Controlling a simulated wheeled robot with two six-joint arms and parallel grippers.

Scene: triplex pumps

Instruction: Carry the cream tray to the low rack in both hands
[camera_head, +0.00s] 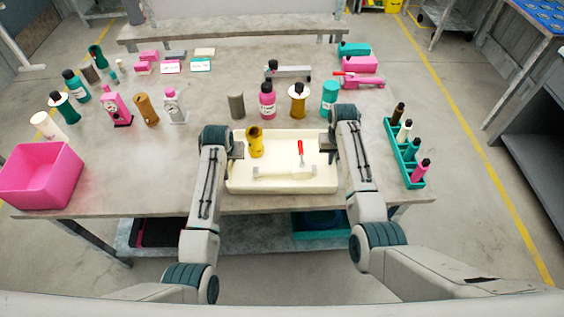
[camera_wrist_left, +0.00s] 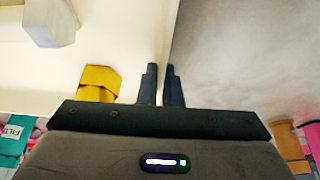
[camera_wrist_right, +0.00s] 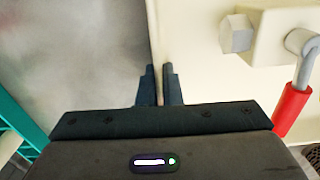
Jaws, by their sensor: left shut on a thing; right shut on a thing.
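The cream tray (camera_head: 282,181) is on or just above the front middle of the grey table; I cannot tell if it touches. In it are a yellow fitting (camera_head: 254,143), a red-handled tool (camera_head: 301,150) and a pale bar-shaped part (camera_head: 284,173). My left gripper (camera_head: 236,150) is shut on the tray's left wall, which also shows between its fingers in the left wrist view (camera_wrist_left: 163,72). My right gripper (camera_head: 329,145) is shut on the right wall, seen in the right wrist view (camera_wrist_right: 159,72). The low rack cannot be made out for certain.
A pink bin (camera_head: 42,176) stands at the table's left front. A teal rack of bottles (camera_head: 402,155) stands right of the tray. Several bottles and a grey cylinder (camera_head: 236,105) stand behind it. A low grey bench (camera_head: 230,28) is beyond the table. Floor is open at right.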

